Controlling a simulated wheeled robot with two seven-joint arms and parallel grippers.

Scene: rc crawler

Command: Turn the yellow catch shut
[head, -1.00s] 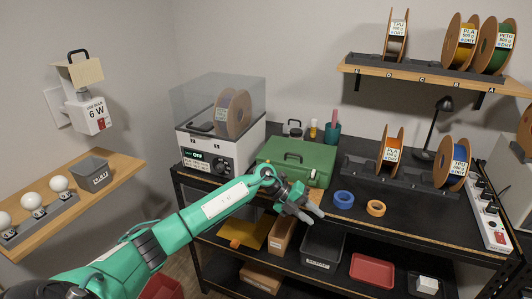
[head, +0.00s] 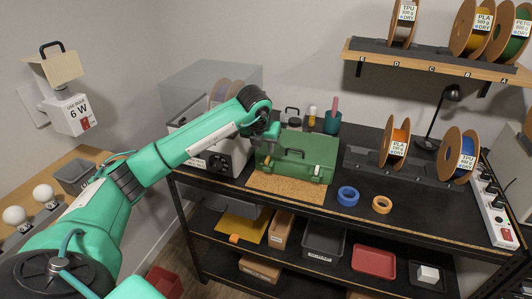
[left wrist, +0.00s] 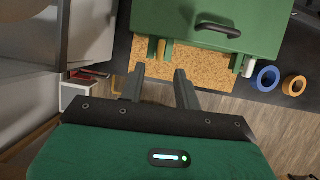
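The green case (head: 312,150) stands lid down on the bench, with a dark handle on its front; it also shows in the left wrist view (left wrist: 262,14). A pale catch (left wrist: 249,66) is at the right of the front. My left gripper (head: 268,147) is above the case's left front in the head view. In the wrist view its fingers (left wrist: 160,78) are apart and empty, just short of the yellow catch. My right gripper is out of view.
A cork mat (head: 285,190) lies before the case. Blue tape (head: 348,195) and orange tape (head: 382,204) lie to its right. The dryer box (head: 225,160) stands close on the left, partly behind my arm. Spools stand at the back right.

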